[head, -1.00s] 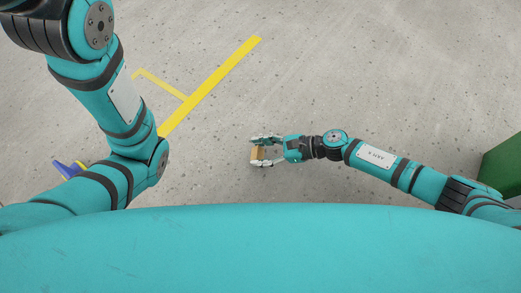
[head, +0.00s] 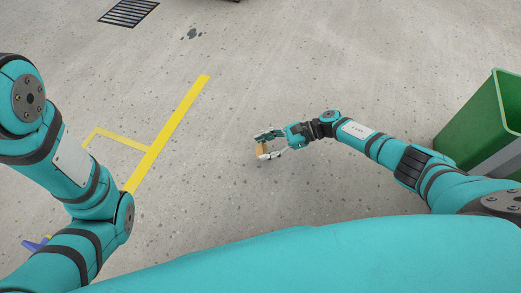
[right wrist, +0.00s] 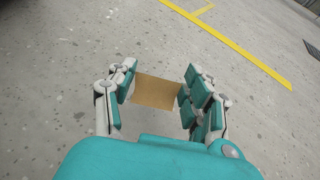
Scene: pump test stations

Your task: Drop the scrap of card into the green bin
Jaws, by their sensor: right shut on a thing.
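The scrap of card (head: 262,149) is a small tan piece between the fingertips of my right gripper (head: 268,146) in the head view. In the right wrist view the card (right wrist: 156,93) spans the gap between both fingers of the right gripper (right wrist: 157,90), which is shut on it above the floor. The green bin (head: 474,124) stands at the right edge of the head view, beyond my right forearm, partly cut off by the frame. Its inside is mostly hidden. My left arm is at the left, but its gripper is not clearly in view.
The concrete floor is open around the right gripper. Yellow floor lines (head: 165,135) run at the left of it. A dark floor grate (head: 129,12) lies at the top left. A small blue object (head: 36,243) shows at the lower left, partly behind my left arm.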

